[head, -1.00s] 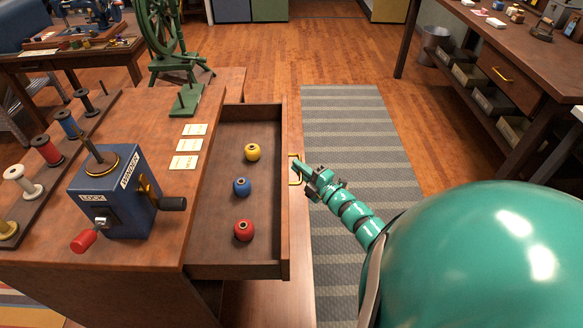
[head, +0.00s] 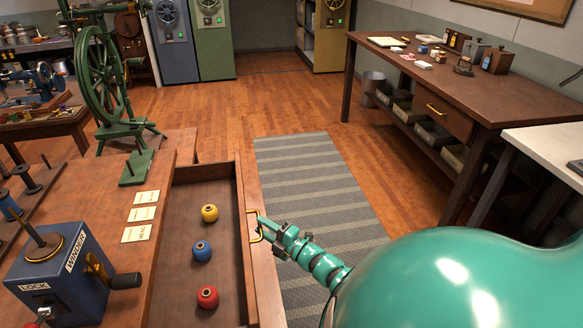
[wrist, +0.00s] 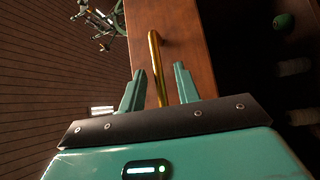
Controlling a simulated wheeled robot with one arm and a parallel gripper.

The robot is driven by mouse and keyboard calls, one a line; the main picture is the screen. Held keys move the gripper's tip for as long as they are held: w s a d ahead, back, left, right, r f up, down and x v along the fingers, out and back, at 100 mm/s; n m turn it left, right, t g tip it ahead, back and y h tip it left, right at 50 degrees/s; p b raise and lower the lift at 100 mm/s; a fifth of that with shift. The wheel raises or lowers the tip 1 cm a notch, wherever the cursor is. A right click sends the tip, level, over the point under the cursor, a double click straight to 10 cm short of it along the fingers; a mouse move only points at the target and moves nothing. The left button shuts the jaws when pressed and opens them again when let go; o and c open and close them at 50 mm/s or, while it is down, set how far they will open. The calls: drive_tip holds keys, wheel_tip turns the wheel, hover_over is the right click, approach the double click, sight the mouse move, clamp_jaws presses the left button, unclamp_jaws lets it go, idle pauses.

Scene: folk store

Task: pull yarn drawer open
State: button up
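The yarn drawer (head: 252,270) is pulled well out of the wooden counter. A yellow yarn ball (head: 209,213), a blue one (head: 202,251) and a red one (head: 207,296) lie spaced out in it. Its brass handle (head: 257,228) is on the right-hand front. My gripper (head: 272,228) is at this handle. In the wrist view the handle (wrist: 154,55) runs between the two fingers of my gripper (wrist: 160,75). The fingers stand apart, with a visible gap on both sides of the bar. Whether either finger touches the handle is hard to see.
A blue winder (head: 60,275) with a crank and white labelled cards (head: 142,214) sit on the counter. A green spinning wheel (head: 105,75) stands behind. A striped rug (head: 315,180) covers open floor before the drawer. A workbench (head: 470,90) stands at the right.

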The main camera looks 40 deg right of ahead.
drive_tip(key=v, duration=1.5)
drive_tip(key=shift+s, duration=0.3)
drive_tip(key=shift+s+a+f, duration=0.1)
